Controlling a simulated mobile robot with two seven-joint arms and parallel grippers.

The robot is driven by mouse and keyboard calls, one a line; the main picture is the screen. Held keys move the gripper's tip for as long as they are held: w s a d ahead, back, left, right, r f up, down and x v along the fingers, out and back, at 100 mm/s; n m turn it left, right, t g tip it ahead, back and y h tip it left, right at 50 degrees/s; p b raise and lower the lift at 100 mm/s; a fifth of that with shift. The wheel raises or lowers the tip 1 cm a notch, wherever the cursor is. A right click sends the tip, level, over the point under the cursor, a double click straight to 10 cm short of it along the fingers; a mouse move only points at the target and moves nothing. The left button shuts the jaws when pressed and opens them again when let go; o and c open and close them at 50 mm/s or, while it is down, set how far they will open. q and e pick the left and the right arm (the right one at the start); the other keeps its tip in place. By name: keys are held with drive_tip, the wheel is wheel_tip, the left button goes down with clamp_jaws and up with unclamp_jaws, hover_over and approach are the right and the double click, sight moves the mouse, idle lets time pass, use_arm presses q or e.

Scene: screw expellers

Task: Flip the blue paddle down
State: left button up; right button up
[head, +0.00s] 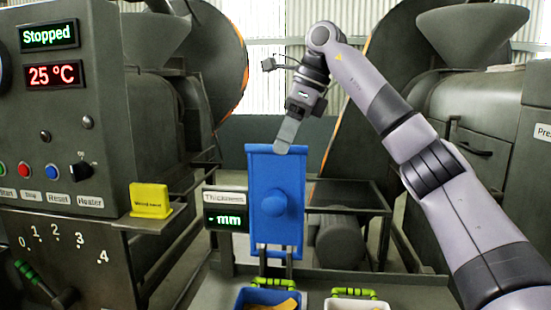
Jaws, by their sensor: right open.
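The blue paddle (277,170) is a tall flat panel with a round knob on its front, standing upright in the middle of the head view. My right arm comes in from the right and reaches over it. My right gripper (283,145) is open and points down at the paddle's top edge. The fingers overlap that edge in the picture; I cannot tell whether they touch it. My left gripper is not in view.
A blue bin (245,295) with yellowish pieces and a white bin (350,303) stand below the paddle. A control panel (60,130) reading "Stopped" fills the left. A yellow block (150,200) sits on a small shelf. A thickness display (226,209) is left of the paddle.

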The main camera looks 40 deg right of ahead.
sight(276, 155)
drive_tip(key=shift+x, duration=2.35)
clamp_jaws()
drive_tip(key=shift+s+a, duration=0.1)
